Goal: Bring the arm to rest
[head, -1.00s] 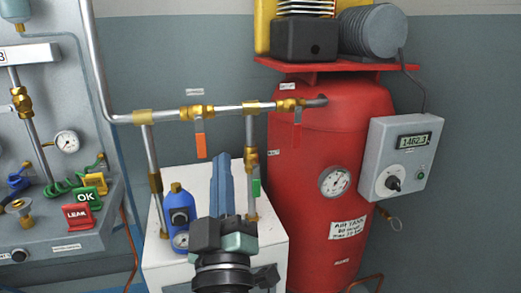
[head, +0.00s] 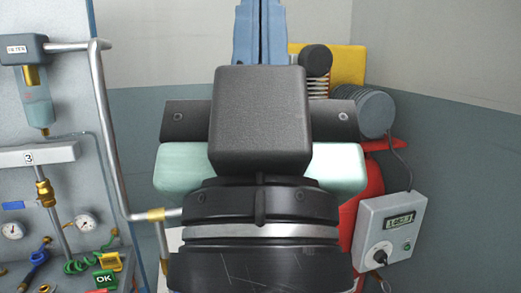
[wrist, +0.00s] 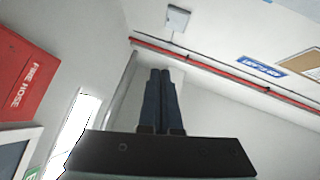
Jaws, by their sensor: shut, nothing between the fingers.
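My gripper (head: 262,30) is raised close in front of the head camera, its blue fingers pointing up and shut together with nothing between them. In the wrist view the two dark blue fingers (wrist: 160,100) stand side by side, pointing up toward the wall and ceiling. My wrist and gripper body cover the middle of the head view and hide most of the red air tank (head: 371,180) and the pipework behind.
At left stands a panel with a filter (head: 36,85), gauges (head: 84,222) and a green OK tag (head: 105,281). A grey control box (head: 390,228) hangs at right. The wrist view shows a red fire hose cabinet (wrist: 27,75) and a red pipe (wrist: 230,75).

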